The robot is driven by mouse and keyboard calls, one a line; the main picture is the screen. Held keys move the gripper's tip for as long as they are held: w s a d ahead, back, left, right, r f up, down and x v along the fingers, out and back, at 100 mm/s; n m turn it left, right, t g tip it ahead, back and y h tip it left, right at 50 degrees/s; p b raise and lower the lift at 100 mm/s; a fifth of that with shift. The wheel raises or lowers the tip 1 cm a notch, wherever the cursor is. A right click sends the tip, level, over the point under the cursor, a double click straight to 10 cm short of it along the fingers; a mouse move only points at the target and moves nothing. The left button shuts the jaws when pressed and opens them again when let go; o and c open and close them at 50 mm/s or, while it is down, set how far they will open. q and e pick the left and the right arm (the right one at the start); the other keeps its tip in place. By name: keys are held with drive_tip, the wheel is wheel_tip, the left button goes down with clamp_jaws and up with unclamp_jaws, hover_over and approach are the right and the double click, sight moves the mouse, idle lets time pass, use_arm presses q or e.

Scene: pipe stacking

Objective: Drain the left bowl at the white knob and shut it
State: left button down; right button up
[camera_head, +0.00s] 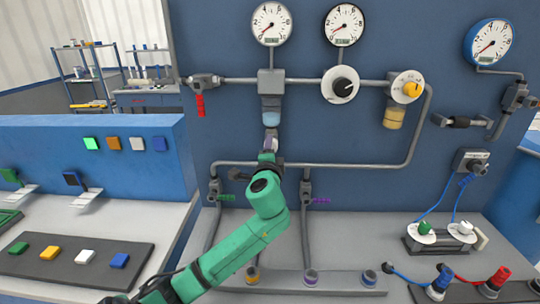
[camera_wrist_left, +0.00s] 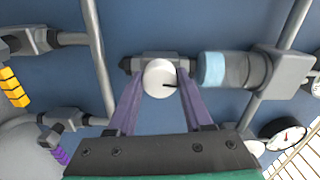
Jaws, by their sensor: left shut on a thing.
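The left bowl (camera_head: 271,117) hangs under a grey block on the upper pipe, with light blue liquid in it. It also shows in the left wrist view (camera_wrist_left: 212,70), lying sideways there. The round white knob (camera_wrist_left: 159,78) sits on a dark fitting at the bowl's lower end, with a small dark mark on its face. My left gripper (camera_head: 271,144) is just below the bowl, and its purple fingers (camera_wrist_left: 160,88) are shut on the white knob, one on each side. My right gripper is not in view.
A second bowl (camera_head: 394,117) with amber liquid hangs at the right under a yellow-knobbed dial (camera_head: 408,86). A red lever (camera_head: 200,105) is left of the left bowl. The lower pipe (camera_head: 345,165) runs behind my gripper.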

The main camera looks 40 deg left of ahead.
use_arm(q)
drive_tip(key=shift+f+n+b, duration=0.1)
drive_tip(key=shift+n+b, duration=0.3)
drive_tip(key=shift+n, duration=0.4)
drive_tip(key=shift+c, duration=1.5)
unclamp_jaws()
drive_tip(key=b+v, duration=0.3)
drive_tip(key=v, duration=1.1)
drive_tip(key=shift+s+d, duration=0.2)
